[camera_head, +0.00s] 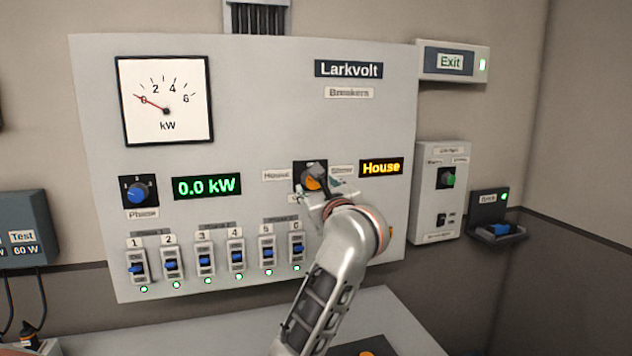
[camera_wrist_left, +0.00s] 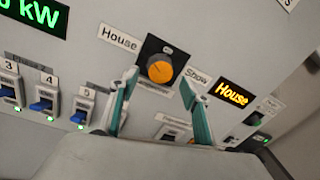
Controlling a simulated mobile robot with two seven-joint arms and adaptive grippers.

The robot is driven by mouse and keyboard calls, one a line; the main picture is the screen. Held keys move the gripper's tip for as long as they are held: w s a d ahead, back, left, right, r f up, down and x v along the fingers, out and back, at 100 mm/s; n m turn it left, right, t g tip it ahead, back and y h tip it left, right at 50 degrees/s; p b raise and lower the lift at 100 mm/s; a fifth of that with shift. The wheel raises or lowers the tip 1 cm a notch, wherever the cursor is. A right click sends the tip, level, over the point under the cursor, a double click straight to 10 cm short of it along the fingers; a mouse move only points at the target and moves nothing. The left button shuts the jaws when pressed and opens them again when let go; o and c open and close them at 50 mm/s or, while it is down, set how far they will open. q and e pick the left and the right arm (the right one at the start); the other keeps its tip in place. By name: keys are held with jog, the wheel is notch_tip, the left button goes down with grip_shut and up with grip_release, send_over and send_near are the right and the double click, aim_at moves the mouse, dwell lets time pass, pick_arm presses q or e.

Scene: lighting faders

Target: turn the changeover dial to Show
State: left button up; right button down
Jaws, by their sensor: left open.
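The changeover dial is an orange round knob (camera_wrist_left: 160,69) on a dark square plate, between the labels House (camera_wrist_left: 118,38) and Show (camera_wrist_left: 197,76). In the head view the knob (camera_head: 312,184) is partly covered by my left gripper (camera_head: 322,178). In the left wrist view my left gripper (camera_wrist_left: 160,80) is open, with one finger on each side of the knob; I cannot tell whether they touch it. The display (camera_head: 381,167) beside the dial reads House in yellow. My right gripper is not in view.
A blue Phase dial (camera_head: 137,194), a green 0.0 kW display (camera_head: 206,186) and a row of breakers (camera_head: 203,260) with blue levers share the grey panel (camera_head: 260,100). A counter (camera_head: 400,312) lies below.

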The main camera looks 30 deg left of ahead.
aim_at(314, 182)
pick_arm(q)
jog(key=shift+x, duration=1.7)
jog(key=c, duration=1.1)
